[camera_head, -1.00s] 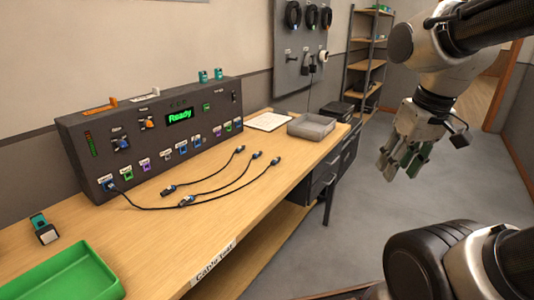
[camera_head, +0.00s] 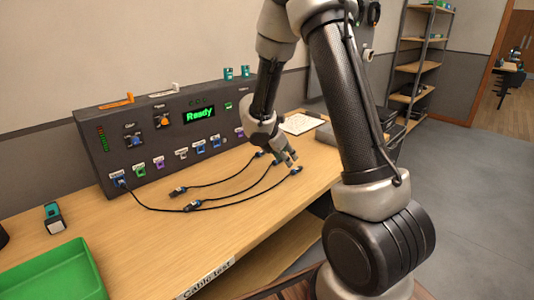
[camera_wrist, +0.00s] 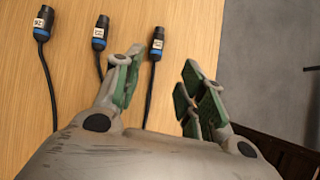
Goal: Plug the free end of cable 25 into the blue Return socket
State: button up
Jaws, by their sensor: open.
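Black cables with blue-ringed plugs lie on the wooden table; one near plug (camera_head: 178,191) and another (camera_head: 193,205) show in the head view. In the wrist view I see a left plug (camera_wrist: 42,24), a middle plug (camera_wrist: 100,33) and a right plug (camera_wrist: 157,43). Their labels are too small to read surely, so I cannot tell which is cable 25. My gripper (camera_wrist: 160,82) is open and empty above the right plug's cable. It also shows in the head view (camera_head: 288,158). The dark panel (camera_head: 105,195) has several coloured sockets, including a blue one (camera_head: 200,149); the Return label is unreadable.
A cable is plugged into the panel's leftmost socket (camera_head: 119,182). A green tray (camera_head: 50,275) and a small teal-topped device (camera_head: 53,218) stand at the left. Papers (camera_head: 300,124) lie behind my gripper. The table's front edge is close on the right.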

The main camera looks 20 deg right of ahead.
aim_at(293, 170)
jog(key=shift+n, duration=0.5)
jog(key=shift+a+x, duration=0.2)
jog(key=shift+x, duration=4.25)
jog(key=shift+w+f, duration=0.1)
jog(key=shift+w, duration=0.1)
grip_shut()
jog(key=shift+r, duration=2.5)
